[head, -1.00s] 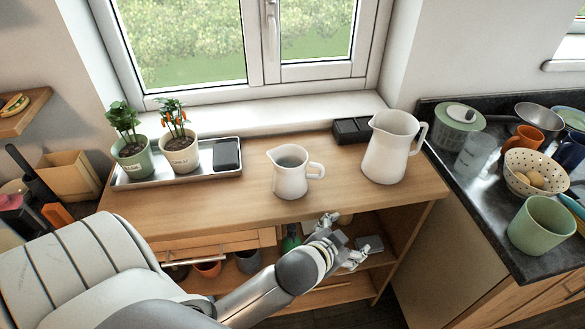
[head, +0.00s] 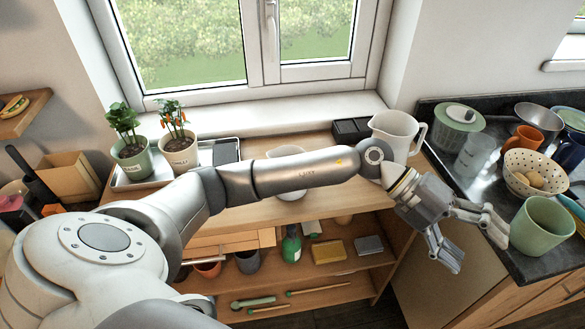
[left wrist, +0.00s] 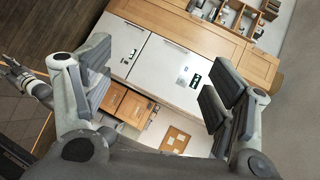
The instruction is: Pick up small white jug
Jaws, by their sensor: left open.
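The small white jug (head: 290,194) stands on the wooden table in the head view. My left forearm crosses in front of it and hides most of it, handle included; only a little of its body shows. My left gripper (head: 477,249) is open and empty, off the table's right end, in front of the dark counter and well to the right of the small jug. Its spread fingers also show in the left wrist view (left wrist: 160,100), with no jug between them. A grey jointed part at that view's left edge may be my right gripper (left wrist: 22,80); its jaws are unclear.
A larger white jug (head: 394,133) stands at the table's back right, partly behind my left wrist. Two potted plants (head: 180,152) stand on a tray at the left. A green cup (head: 541,226) stands on the counter close to my left fingers. Shelves below hold several items.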

